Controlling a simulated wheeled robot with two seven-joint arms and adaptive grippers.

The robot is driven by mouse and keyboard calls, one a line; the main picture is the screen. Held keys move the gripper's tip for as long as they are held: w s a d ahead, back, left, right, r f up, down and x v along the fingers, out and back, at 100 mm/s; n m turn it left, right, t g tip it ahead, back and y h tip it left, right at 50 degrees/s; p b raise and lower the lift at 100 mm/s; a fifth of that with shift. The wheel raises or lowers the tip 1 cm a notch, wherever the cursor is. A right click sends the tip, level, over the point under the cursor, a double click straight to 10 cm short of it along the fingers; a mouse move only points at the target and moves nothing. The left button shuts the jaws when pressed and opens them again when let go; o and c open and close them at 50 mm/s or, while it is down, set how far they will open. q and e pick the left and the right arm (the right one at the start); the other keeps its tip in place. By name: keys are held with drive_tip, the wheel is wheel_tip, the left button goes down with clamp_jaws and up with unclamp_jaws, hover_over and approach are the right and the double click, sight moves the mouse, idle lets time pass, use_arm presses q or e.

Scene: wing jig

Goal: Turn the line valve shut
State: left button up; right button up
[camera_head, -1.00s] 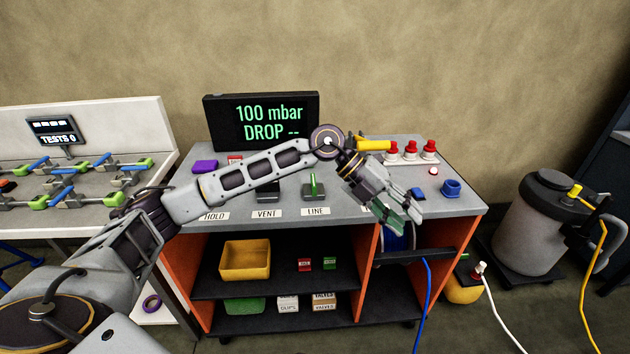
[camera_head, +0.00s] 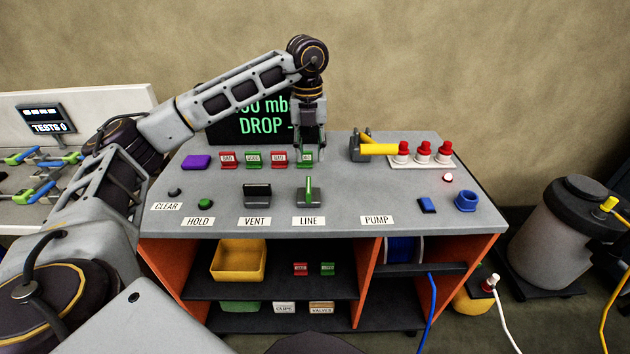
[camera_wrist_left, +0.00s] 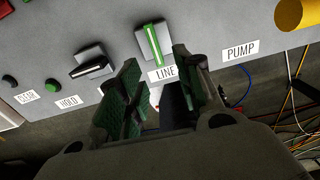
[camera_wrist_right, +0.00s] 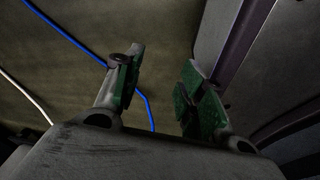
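The line valve (camera_head: 309,191) is a grey block with a green lever, behind the LINE label on the bench top. Its lever runs front to back in the head view. In the left wrist view the green lever (camera_wrist_left: 153,43) shows just beyond the fingertips. My left gripper (camera_head: 311,153) points down, above and behind the valve in the head view, apart from it. The left wrist view shows this gripper (camera_wrist_left: 155,60) open and empty. My right gripper (camera_wrist_right: 160,62) is open and empty in the right wrist view; the head view does not show it.
The black-levered vent valve (camera_head: 257,194) stands left of the line valve. Several red and green tags (camera_head: 253,159) stand behind. A yellow-handled pump (camera_head: 375,148) is at the back right. My left arm partly covers the display (camera_head: 262,125).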

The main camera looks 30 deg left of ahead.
sight(309, 185)
use_arm(q)
drive_tip(key=f, duration=1.3)
drive_tip(key=shift+a+f, duration=0.2)
drive_tip(key=shift+a, duration=0.15)
use_arm(e)
drive_tip(key=shift+s+a+f, duration=0.1)
idle(0.3)
use_arm(q)
clamp_jaws()
